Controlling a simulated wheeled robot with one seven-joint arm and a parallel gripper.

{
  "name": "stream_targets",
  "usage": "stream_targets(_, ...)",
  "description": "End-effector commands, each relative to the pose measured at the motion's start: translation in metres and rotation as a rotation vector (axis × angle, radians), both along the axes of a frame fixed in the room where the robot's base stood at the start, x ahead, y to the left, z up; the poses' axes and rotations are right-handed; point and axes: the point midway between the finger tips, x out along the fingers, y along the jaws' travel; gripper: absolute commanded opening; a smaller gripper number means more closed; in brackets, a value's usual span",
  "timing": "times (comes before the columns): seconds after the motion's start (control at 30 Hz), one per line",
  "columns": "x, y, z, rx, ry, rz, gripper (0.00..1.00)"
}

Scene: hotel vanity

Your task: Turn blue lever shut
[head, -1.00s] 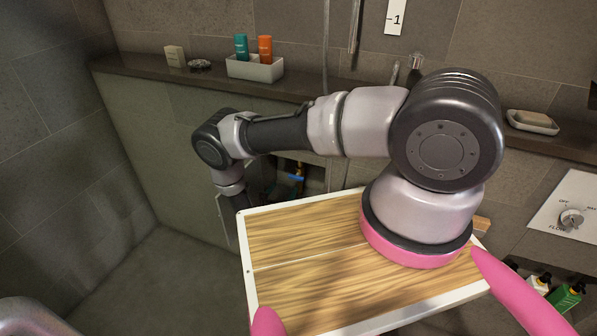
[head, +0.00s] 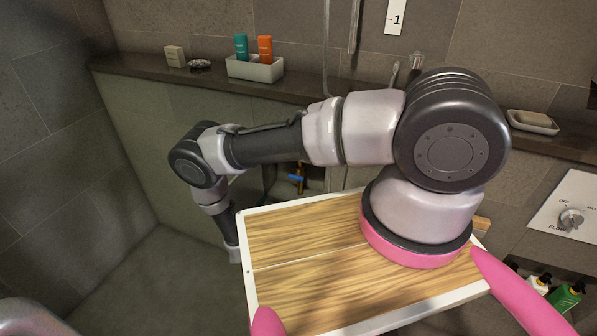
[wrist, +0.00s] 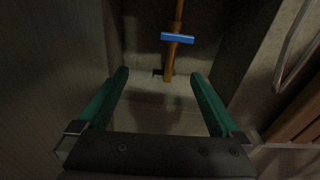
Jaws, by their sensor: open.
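The blue lever (head: 296,178) sits on a brass pipe (head: 301,170) in a recess in the low wall, seen past my arm in the head view. In the wrist view the blue lever (wrist: 177,38) lies nearly level across the upright pipe (wrist: 170,62), ahead of my gripper. My gripper (wrist: 158,76) is open, its two green fingers spread wide with nothing between them. The lever is beyond the fingertips and apart from them. In the head view my gripper is hidden behind the wooden board.
The recess has side walls (wrist: 245,50) close on both sides. A ledge (head: 290,92) above bears a caddy with bottles (head: 255,68) and a soap dish (head: 533,121). A curved metal bar (wrist: 290,50) shows at the right in the wrist view.

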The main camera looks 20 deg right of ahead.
Motion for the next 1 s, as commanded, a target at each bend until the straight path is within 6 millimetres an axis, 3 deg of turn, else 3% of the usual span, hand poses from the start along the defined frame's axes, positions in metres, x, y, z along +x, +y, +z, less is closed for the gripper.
stream_targets(0.73,-0.006,0.005,0.000,0.000,0.000,0.000,1.00)
stream_targets(1.0,-0.037,0.029,0.002,0.002,0.000,0.005,1.00)
